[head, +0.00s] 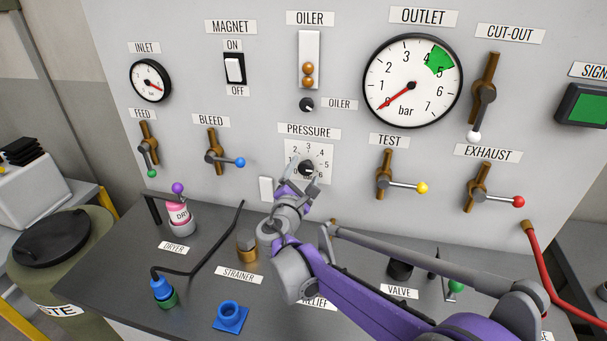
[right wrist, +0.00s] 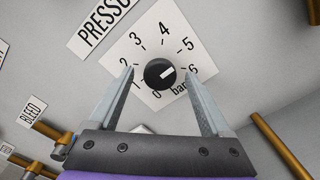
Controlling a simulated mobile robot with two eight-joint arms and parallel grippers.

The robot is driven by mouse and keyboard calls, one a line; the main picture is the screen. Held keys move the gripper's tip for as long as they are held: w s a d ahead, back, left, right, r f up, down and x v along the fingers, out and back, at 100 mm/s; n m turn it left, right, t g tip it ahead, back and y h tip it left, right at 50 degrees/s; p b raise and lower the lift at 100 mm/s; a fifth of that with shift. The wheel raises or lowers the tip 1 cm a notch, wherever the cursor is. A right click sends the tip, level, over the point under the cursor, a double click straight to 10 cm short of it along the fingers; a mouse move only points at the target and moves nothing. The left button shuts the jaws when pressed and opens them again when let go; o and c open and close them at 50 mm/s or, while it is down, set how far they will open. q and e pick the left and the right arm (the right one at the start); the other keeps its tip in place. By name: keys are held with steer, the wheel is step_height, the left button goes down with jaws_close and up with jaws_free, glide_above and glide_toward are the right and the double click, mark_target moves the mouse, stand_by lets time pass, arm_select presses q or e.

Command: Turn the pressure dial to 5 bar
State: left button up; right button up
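The pressure dial is a black round knob (head: 307,168) on a white square scale plate (head: 323,153), numbered 0 to 6 bar, under the PRESSURE label. In the right wrist view, the white mark on the knob (right wrist: 160,73) points between 5 and 6. My right gripper (head: 303,174) is in front of the dial, partly covering the plate's lower left. In the right wrist view my right gripper (right wrist: 159,73) is open, its fingers on either side of the knob with gaps. I cannot tell how far the tips are from the panel. My left gripper is out of view.
The OUTLET gauge (head: 412,82) has its red needle near 0 and a green sector near 4 to 5. The TEST lever (head: 400,187) and BLEED lever (head: 222,158) flank the dial. The bench below holds the dryer (head: 179,216), strainer (head: 246,250) and blue fitting (head: 230,316).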

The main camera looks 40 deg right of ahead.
steer(key=shift+a, duration=0.1)
steer(key=v, duration=1)
steer(key=shift+s+a, duration=0.25)
steer(key=shift+f, duration=0.1)
